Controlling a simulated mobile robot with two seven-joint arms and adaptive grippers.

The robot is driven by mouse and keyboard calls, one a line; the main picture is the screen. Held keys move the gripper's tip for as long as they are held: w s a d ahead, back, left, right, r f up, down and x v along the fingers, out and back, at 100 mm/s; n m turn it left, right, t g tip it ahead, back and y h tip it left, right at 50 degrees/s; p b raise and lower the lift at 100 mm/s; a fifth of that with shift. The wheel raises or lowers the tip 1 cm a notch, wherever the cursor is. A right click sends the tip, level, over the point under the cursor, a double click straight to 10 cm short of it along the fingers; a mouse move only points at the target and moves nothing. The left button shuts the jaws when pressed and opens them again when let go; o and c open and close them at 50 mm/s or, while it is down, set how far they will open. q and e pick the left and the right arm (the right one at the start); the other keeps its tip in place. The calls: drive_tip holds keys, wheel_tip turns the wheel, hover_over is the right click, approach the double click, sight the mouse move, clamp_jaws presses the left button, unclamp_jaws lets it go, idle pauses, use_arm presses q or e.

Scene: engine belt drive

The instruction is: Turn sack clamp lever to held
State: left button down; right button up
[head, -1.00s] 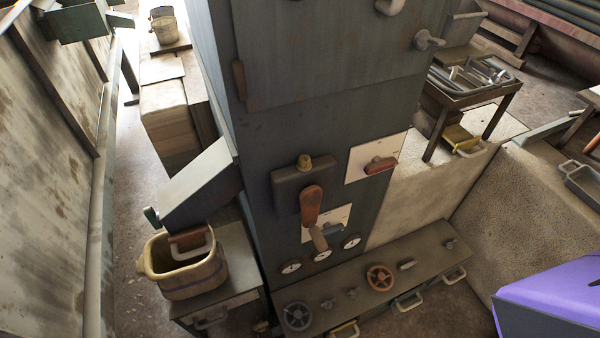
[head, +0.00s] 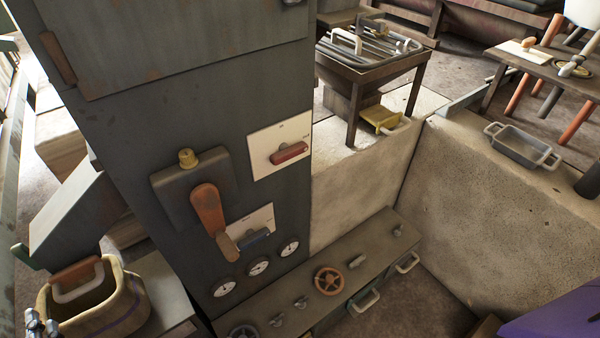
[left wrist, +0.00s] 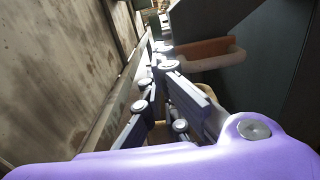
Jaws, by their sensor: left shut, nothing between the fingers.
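A tan sack-like container (head: 128,318) hangs or stands under the sloped chute (head: 66,215) at the lower left. A red-brown bar (head: 76,271) with a pale U-shaped handle (head: 78,293) sits at the chute mouth, over the container's opening. The bar also shows in the left wrist view (left wrist: 203,50), right of the fingers. A small green handle (head: 20,252) sticks out at the chute's left side. I cannot tell which is the clamp lever. My left gripper (head: 38,320) is shut and empty at the container's left edge, apart from the bar. My right gripper is out of view.
The dark cabinet carries a large orange lever (head: 208,210), a red handle on a white plate (head: 289,153) and several gauges. A low bench (head: 300,285) with a handwheel (head: 328,281) runs along its foot. A stained wall (left wrist: 60,70) stands close on the gripper's left.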

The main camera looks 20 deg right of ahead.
sight(37, 267)
use_arm(q)
drive_tip(key=p+x, duration=0.2)
drive_tip(key=x, duration=0.8)
drive_tip(key=shift+w, duration=0.6)
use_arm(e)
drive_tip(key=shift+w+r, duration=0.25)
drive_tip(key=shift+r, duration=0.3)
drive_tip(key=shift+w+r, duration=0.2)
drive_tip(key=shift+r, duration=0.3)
use_arm(q)
drive_tip(key=shift+f, duration=0.1)
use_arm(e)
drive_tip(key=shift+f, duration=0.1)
use_arm(q)
drive_tip(key=shift+f+b, duration=0.25)
drive_tip(key=shift+b, duration=0.7)
drive_tip(key=shift+r+t+b, duration=0.1)
drive_tip(key=shift+t+b, duration=0.2)
drive_tip(key=shift+b, duration=0.1)
drive_tip(key=shift+w+t+b, duration=0.1)
drive_tip(key=shift+t+b, duration=0.3)
drive_tip(key=shift+b, duration=1.2)
drive_tip(key=shift+a+b, duration=0.1)
drive_tip(key=shift+b, duration=0.35)
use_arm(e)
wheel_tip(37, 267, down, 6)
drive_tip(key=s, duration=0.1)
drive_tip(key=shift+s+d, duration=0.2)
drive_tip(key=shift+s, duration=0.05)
